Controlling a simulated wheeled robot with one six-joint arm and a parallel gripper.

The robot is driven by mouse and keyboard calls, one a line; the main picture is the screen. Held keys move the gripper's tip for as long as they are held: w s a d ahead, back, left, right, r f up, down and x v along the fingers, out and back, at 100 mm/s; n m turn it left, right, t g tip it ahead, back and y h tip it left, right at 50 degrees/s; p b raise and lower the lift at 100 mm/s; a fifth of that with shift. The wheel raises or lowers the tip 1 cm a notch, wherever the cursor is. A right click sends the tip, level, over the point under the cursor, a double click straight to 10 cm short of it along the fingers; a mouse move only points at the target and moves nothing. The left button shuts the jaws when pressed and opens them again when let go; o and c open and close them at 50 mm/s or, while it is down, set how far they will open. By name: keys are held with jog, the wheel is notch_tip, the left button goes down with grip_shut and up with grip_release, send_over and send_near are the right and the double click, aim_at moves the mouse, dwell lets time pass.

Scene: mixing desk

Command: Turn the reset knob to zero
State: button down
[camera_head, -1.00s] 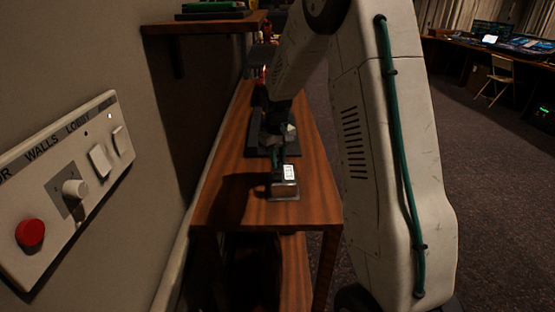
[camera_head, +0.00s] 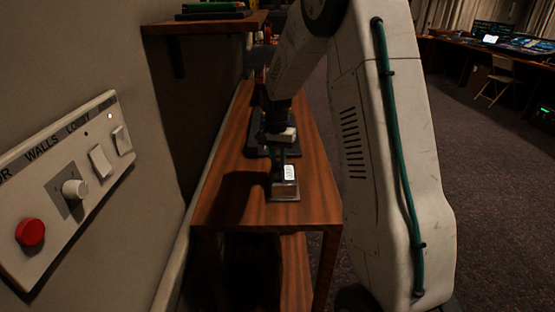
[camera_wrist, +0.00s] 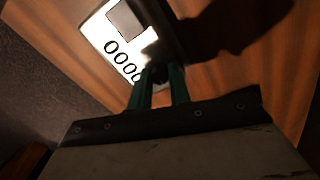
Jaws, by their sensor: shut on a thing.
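A small counter (camera_head: 286,190) with a white face stands near the front end of the wooden table. In the wrist view its face (camera_wrist: 97,27) shows a grey square and a row of digits that read as zeros; the last is partly hidden. My gripper (camera_wrist: 159,80) has green fingers, shut on the dark reset knob (camera_wrist: 159,70) beside the last digit. The fingers hide most of the knob, and I cannot see a mark on it. In the head view my gripper (camera_head: 279,160) is at the counter's far side.
A wall panel (camera_head: 85,148) at left carries a red button (camera_head: 30,232), a white knob (camera_head: 75,188) and switches. A dark flat base (camera_head: 316,148) lies farther back on the wooden table (camera_head: 235,205). A shelf (camera_head: 205,24) hangs above. Carpet is open at right.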

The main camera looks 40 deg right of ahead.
jog(key=shift+w+r+m, duration=0.1)
jog(key=shift+w+m, duration=0.05)
jog(key=shift+m, duration=1.25)
jog(key=c, duration=1.3)
grip_release()
jog(key=shift+w+a+r, duration=0.1)
jog(key=shift+w+r, duration=0.05)
jog(key=shift+r, duration=3.7)
